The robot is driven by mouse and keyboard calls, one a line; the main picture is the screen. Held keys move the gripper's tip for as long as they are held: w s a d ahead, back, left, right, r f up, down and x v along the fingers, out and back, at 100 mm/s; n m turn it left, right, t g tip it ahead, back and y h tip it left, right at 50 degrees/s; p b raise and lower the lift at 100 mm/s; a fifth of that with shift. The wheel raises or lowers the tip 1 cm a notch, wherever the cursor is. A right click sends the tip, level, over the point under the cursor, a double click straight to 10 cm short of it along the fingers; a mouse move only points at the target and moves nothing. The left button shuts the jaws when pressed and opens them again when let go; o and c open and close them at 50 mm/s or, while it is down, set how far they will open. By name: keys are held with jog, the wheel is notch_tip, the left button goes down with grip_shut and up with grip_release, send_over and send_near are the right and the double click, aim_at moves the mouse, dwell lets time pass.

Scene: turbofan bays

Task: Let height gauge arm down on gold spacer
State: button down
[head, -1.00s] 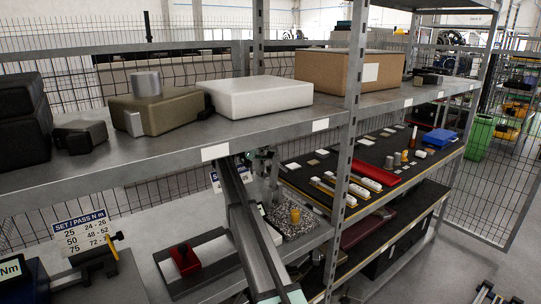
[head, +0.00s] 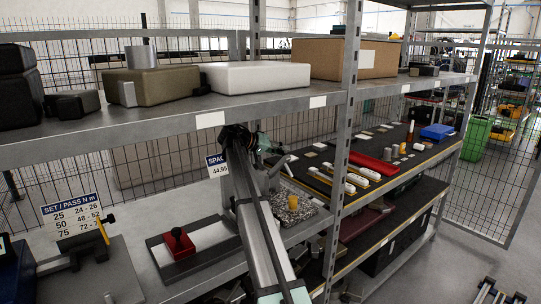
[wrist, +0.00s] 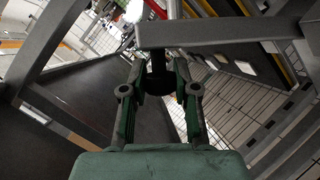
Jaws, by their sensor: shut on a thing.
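The gold spacer (head: 294,203) stands upright on the speckled granite plate (head: 309,212) on the middle shelf. My gripper (head: 264,146) is above and behind the plate in the head view, just under the upper shelf edge. In the wrist view my green gripper (wrist: 157,78) is shut on a dark, knob-like part (wrist: 158,66). A grey bar (wrist: 215,31) crosses just beyond the fingers and looks like part of the height gauge. My arm hides much of the gauge in the head view, so the gap between gauge arm and spacer cannot be told.
A sign reading about 44.95 (head: 217,167) stands behind my arm. A tray (head: 184,263) with a red block (head: 179,242) lies left of it. The upper shelf (head: 150,125) overhangs close above, and an upright post (head: 346,130) stands to the right.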

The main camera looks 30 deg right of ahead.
aim_at(286, 157)
jog(key=shift+s+d+f+m+t+b, duration=0.1)
jog(key=shift+s+f+m+t+b, duration=0.35)
jog(key=shift+s+f, duration=0.35)
jog(key=shift+s+d+f+b, duration=0.1)
jog(key=shift+s+f+b, duration=0.15)
jog(key=shift+s+b, duration=0.35)
jog(key=shift+s, duration=0.15)
jog(key=c, duration=0.9)
grip_release()
jog(key=shift+o, duration=0.2)
jog(key=v, duration=1.2)
jog(key=shift+r, duration=0.15)
jog(key=shift+d, duration=0.1)
